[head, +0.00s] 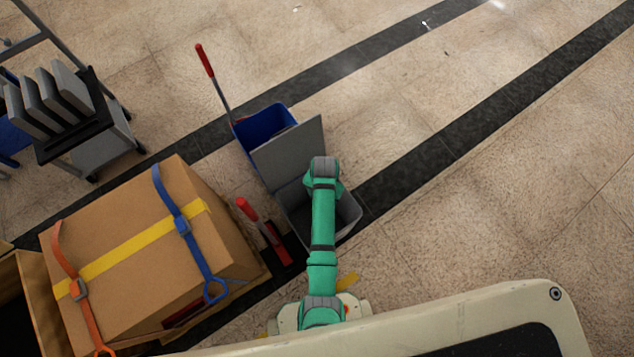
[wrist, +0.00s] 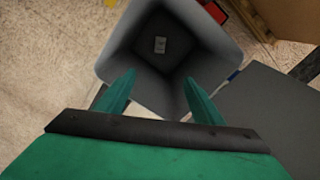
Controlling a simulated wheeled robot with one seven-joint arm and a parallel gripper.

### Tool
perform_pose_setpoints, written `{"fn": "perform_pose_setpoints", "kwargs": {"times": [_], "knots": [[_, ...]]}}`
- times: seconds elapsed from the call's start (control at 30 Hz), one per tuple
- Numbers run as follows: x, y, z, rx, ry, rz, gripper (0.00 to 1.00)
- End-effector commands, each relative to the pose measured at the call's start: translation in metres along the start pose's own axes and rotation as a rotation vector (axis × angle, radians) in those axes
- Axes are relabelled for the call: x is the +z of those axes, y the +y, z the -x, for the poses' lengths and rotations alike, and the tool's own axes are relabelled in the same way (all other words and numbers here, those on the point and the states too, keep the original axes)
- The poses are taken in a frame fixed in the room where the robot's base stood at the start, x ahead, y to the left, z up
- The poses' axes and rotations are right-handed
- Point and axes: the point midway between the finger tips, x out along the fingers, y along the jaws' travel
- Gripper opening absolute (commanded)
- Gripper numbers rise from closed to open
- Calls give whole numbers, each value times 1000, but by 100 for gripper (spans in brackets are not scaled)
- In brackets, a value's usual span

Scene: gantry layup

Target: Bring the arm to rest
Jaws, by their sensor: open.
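My green arm reaches out from my base in the head view, over a grey bin. My gripper (wrist: 158,95) shows in the wrist view with its two green fingers spread apart and nothing between them. It points down toward the open grey bin (wrist: 116,62). A small pale label or item (wrist: 160,45) lies at the bottom of the bin. In the head view the arm covers part of the grey bin (head: 349,214), and the fingers are hidden.
A blue bucket (head: 262,122) with a grey panel (head: 290,153) adjoins the bin. A red-handled tool (head: 262,228) lies left of it. A strapped cardboard box (head: 130,240) stands at left, a cart (head: 95,150) behind it. Floor (head: 500,190) at right is clear.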

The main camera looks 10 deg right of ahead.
Motion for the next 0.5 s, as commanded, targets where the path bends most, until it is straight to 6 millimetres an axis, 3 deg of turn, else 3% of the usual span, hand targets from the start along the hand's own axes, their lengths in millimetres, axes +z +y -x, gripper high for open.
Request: {"fn": "perform_pose_setpoints", "kwargs": {"times": [0.2,0.5], "knots": [[0,0,15,0,0,1,62],[-1,2,16,0,0,-5,62]]}}
